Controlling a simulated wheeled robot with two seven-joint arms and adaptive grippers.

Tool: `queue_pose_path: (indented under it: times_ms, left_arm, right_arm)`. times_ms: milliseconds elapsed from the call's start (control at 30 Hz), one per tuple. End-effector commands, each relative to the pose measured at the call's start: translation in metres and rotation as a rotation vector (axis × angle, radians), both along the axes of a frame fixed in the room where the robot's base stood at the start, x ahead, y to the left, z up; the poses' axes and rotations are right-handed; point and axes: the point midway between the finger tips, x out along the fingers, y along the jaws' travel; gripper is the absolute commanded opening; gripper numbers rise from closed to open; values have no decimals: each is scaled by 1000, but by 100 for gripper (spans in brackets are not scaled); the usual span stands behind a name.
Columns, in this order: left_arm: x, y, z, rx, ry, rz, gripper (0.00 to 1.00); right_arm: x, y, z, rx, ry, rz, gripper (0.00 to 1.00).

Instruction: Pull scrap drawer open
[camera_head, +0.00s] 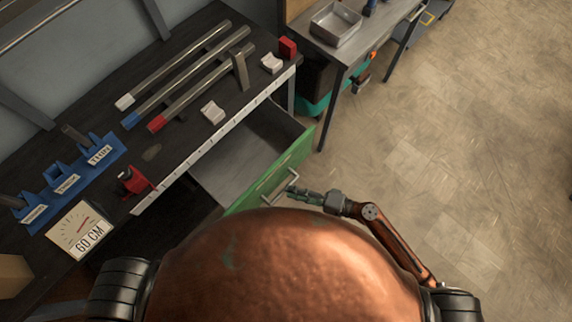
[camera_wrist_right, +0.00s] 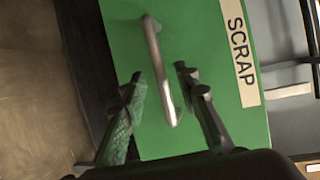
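The scrap drawer stands pulled out from under the workbench, its grey inside (camera_head: 248,150) empty as far as I see. Its green front (camera_head: 300,153) has a metal bar handle (camera_head: 280,188). In the right wrist view the green front (camera_wrist_right: 205,50) carries a "SCRAP" label (camera_wrist_right: 240,47), and the handle (camera_wrist_right: 155,60) runs down between my fingers. My right gripper (camera_head: 293,190) is at the handle; in its wrist view the gripper (camera_wrist_right: 160,85) is open, one finger on each side of the bar with gaps. My left gripper is not in view.
The black workbench (camera_head: 183,42) holds metal tubes with coloured ends, a blue labelled rack (camera_head: 72,178), a red clamp (camera_head: 130,182) and a "60 CM" card (camera_head: 80,232). A side table with a metal tray (camera_head: 335,25) stands beyond the drawer. The floor (camera_head: 450,140) on the right is clear.

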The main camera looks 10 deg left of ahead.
Motion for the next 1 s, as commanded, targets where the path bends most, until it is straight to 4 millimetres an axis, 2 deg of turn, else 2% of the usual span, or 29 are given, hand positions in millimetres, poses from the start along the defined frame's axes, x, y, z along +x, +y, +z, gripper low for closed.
queue_pose_path:
  times_ms: [33,200,400,567,1000]
  left_arm:
    - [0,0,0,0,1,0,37]
    - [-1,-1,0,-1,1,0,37]
    - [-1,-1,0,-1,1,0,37]
    - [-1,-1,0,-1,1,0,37]
    - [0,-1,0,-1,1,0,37]
  right_arm:
    - [-4,-12,1,-4,2,-1,29]
    - [-11,-46,7,-3,1,-2,29]
    - [-18,-71,13,-1,1,0,29]
    - [-20,-79,15,0,-1,0,29]
    - [-20,-79,15,0,-1,0,29]
